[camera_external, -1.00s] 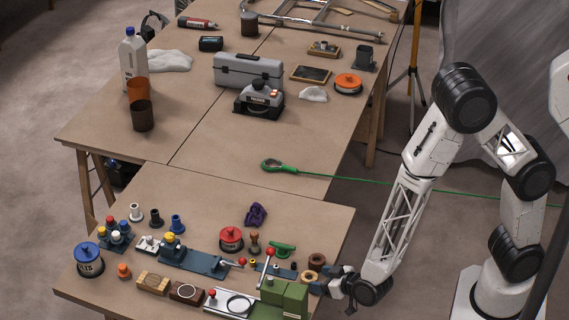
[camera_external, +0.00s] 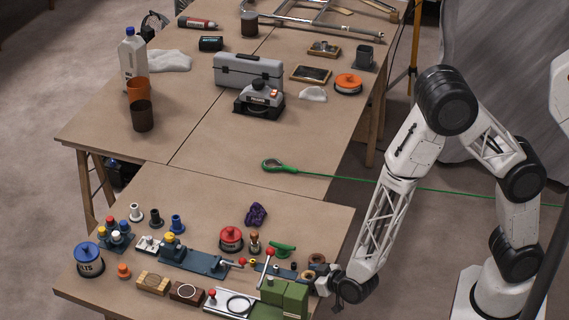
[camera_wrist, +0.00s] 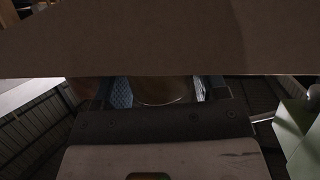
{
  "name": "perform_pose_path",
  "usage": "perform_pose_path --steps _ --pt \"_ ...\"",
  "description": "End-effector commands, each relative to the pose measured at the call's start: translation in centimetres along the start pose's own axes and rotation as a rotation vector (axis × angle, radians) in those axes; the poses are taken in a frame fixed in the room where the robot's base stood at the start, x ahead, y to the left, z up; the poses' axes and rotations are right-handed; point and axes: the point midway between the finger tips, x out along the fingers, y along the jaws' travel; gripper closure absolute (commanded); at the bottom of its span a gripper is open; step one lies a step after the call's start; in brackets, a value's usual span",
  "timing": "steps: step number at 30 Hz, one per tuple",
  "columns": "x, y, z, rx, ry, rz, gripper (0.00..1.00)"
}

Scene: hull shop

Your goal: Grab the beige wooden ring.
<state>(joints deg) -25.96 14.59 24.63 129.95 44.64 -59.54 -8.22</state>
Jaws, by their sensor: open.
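The beige wooden ring (camera_external: 307,275) lies at the right end of the near table in the external view, partly covered by my gripper. A darker brown ring (camera_external: 317,258) sits just behind it. My gripper (camera_external: 318,281) is low at the table's right edge, close beside the beige ring. In the dark wrist view, my gripper (camera_wrist: 160,92) has its two blue-padded fingers apart. A brownish rounded thing (camera_wrist: 162,90) shows between them, probably the beige ring. I cannot tell whether the fingers touch it.
A green block machine (camera_external: 285,296) stands close in front of my gripper. A red-knobbed lever (camera_external: 268,253) and a green-handled item (camera_external: 283,248) are just left. A brown surface (camera_wrist: 160,40) fills the upper wrist view.

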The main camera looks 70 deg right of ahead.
Motion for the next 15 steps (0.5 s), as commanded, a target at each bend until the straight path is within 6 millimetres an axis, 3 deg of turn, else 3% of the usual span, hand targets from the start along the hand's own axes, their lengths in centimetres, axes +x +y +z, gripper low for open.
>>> perform_pose_path --steps 7,14,15 --pt "-0.01 0.01 0.00 0.000 0.000 0.000 0.34" --pt "-0.01 0.01 0.00 0.000 0.000 0.000 0.69" --pt "-0.01 0.01 -0.01 0.000 0.000 0.000 0.70"
